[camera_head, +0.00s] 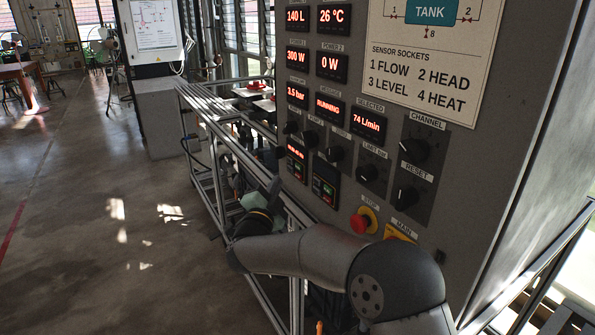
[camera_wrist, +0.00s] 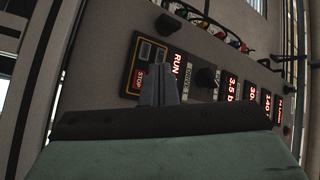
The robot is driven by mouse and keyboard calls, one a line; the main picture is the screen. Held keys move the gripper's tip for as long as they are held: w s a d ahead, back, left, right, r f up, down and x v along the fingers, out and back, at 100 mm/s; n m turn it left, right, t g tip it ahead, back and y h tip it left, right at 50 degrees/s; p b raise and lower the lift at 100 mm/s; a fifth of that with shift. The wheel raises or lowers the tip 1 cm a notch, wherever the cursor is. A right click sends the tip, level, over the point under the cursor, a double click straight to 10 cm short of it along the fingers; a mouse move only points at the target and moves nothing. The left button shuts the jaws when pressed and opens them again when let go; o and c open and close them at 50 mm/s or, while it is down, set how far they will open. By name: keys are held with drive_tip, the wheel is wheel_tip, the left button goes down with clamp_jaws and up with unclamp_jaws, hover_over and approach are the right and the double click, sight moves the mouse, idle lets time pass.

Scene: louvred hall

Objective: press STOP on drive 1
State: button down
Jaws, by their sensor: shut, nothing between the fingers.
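Drive 1 (camera_head: 296,152) is at the lower left of the panel, in the column under the 3.5 bar display, with a lit red readout. In the wrist view what appears to be the same drive (camera_wrist: 150,48) is turned sideways, its readout beginning "RUN". Its red STOP key (camera_wrist: 138,80) shows just left of my fingers. My gripper (camera_wrist: 158,70) is shut and empty, its tips before the drive's lower part; I cannot tell whether they touch. In the head view my gripper (camera_head: 275,184) is below and left of drive 1, small and dark.
A second drive (camera_head: 325,185) sits right of drive 1. A red mushroom STOP button (camera_head: 361,223) on yellow is lower right. Several knobs surround them, including one labelled RESET (camera_head: 406,197). A metal frame (camera_head: 225,150) runs along the left; the floor beyond is open.

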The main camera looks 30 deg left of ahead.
sight(299, 175)
drive_tip(key=shift+w+d+b, duration=0.35)
drive_tip(key=shift+w, duration=0.35)
drive_tip(key=shift+w+d+b, duration=0.35)
drive_tip(key=shift+w, duration=0.35)
idle(1.0)
drive_tip(key=shift+w+d+b, duration=0.15)
drive_tip(key=shift+w+b, duration=0.2)
drive_tip(key=shift+b, duration=0.15)
drive_tip(key=shift+w+d+b, duration=0.2)
drive_tip(key=shift+w+b, duration=0.1)
drive_tip(key=shift+w, duration=0.05)
idle(0.7)
drive_tip(key=shift+s, duration=0.1)
drive_tip(key=shift+s+a+b, duration=0.35)
drive_tip(key=shift+s+b, duration=0.1)
drive_tip(key=shift+s, duration=0.15)
drive_tip(key=shift+s, duration=0.1)
